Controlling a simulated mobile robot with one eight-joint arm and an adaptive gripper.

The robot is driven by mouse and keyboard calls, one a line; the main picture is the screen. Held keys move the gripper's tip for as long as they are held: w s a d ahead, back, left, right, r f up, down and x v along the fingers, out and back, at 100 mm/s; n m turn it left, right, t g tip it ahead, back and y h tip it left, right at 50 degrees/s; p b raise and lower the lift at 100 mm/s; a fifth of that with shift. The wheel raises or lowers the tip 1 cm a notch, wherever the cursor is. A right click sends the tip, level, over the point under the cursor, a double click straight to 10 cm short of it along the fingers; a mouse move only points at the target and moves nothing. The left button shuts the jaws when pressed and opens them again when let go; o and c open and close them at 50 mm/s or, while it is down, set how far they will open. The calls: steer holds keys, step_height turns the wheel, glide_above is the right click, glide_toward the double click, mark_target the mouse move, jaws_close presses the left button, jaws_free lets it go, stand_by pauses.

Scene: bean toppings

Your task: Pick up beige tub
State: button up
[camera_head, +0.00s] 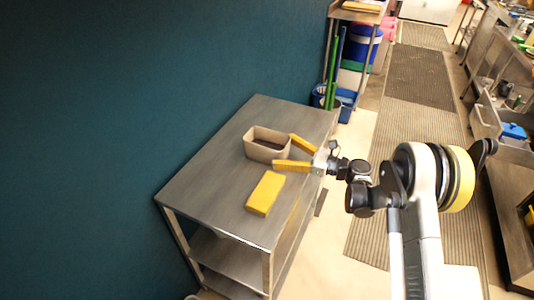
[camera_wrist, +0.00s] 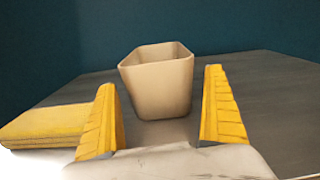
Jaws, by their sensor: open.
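The beige tub (camera_head: 263,152) stands upright on the steel table, open at the top, with dark contents or a dark inside. In the wrist view the beige tub (camera_wrist: 160,85) sits straight ahead, between and just beyond the two yellow fingers. My gripper (camera_head: 290,154) is open at the right side of the tub. In the wrist view my gripper (camera_wrist: 165,112) has its fingers spread wide with nothing held between them. Whether a finger touches the tub cannot be told.
A yellow sponge-like block (camera_head: 265,193) lies on the steel table (camera_head: 220,185) near the gripper's lower finger; the yellow block (camera_wrist: 45,125) is also left of the fingers in the wrist view. A teal wall (camera_head: 130,80) rises behind the table. The table's left part is clear.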

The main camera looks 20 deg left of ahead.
steer(key=shift+a, duration=0.95)
steer(key=c, duration=1.4)
steer(key=shift+r, duration=0.1)
